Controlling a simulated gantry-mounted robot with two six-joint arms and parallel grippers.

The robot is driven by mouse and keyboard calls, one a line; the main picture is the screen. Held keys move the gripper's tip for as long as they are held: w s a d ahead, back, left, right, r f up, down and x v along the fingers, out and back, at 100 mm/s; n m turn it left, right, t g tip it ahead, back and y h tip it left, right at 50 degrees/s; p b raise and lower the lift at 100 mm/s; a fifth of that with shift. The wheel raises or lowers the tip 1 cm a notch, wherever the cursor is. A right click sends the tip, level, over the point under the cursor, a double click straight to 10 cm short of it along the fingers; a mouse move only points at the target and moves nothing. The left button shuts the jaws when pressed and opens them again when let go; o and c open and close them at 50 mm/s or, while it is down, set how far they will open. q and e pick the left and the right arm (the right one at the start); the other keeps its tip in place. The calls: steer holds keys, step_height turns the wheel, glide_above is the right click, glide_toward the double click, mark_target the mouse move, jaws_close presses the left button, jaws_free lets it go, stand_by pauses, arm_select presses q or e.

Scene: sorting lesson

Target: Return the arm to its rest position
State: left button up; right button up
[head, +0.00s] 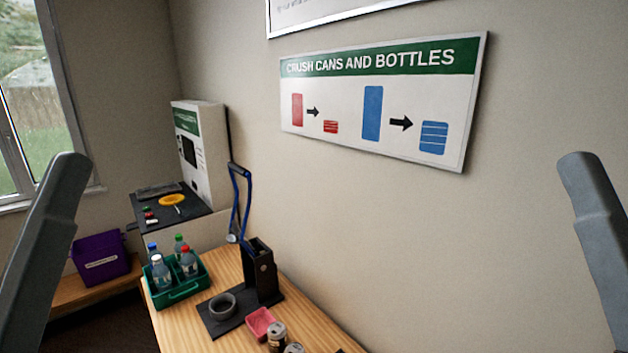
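A grey link of my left arm (45,235) rises along the left edge of the head view. A grey link of my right arm (597,225) shows at the right edge. Both stand apart from the table and everything on it. Neither gripper is in the picture, so I cannot see what their fingers hold, if anything.
A wooden table (185,328) carries a green crate (183,291) of bottles, a black crusher (262,275) with a blue lever (237,200), a pink tray (260,322) and cans (277,336). A purple bin (100,257) stands left. A wall lies behind.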

step_height(320, 180, up, 22)
steer(key=p, duration=1.8)
steer(key=shift+p, duration=0.4)
